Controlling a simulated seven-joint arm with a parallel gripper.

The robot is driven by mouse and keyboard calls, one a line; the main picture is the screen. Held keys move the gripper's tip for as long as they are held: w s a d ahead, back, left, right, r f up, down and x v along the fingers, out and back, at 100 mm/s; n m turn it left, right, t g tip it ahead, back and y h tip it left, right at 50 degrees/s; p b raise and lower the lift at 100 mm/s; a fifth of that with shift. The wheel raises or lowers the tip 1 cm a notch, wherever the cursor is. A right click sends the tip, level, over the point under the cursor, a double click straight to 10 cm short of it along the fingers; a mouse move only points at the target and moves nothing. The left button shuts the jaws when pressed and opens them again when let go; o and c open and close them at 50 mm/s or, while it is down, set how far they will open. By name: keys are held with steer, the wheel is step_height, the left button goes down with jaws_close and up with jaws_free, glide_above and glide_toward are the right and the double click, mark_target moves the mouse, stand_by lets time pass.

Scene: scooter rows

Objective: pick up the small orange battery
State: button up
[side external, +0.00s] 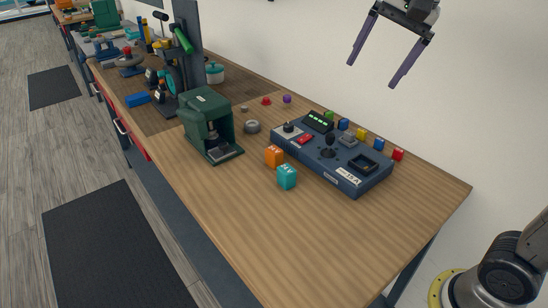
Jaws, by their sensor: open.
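The small orange battery (274,156) is a block with pale markings on top. It stands on the wooden workbench, just left of the blue-grey control box. A teal block (287,177) of similar size and shape stands close to its lower right. My gripper (378,68) is at the top right, high above the bench and well away from the orange battery. Its two purple fingers are spread apart with nothing between them.
The control box (345,180) has a joystick and coloured buttons behind it. A dark green machine (208,120) stands left of the battery. A grey ring (252,127) lies behind the battery. The bench front (300,240) is clear.

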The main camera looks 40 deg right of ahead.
steer(key=w+f+m+g, duration=0.1)
steer(key=w+f+m, duration=0.2)
steer(key=w, duration=1)
steer(key=m+g, duration=0.1)
steer(key=g, duration=0.2)
glide_above(274, 149)
step_height(274, 149, down, 14)
steer(key=f, duration=1.1)
steer(key=shift+s+d+f, duration=0.1)
steer(key=shift+s, duration=0.15)
steer(key=shift+w+f, duration=0.1)
steer(key=shift+f, duration=2.85)
steer(key=shift+r, duration=0.15)
jaws_close()
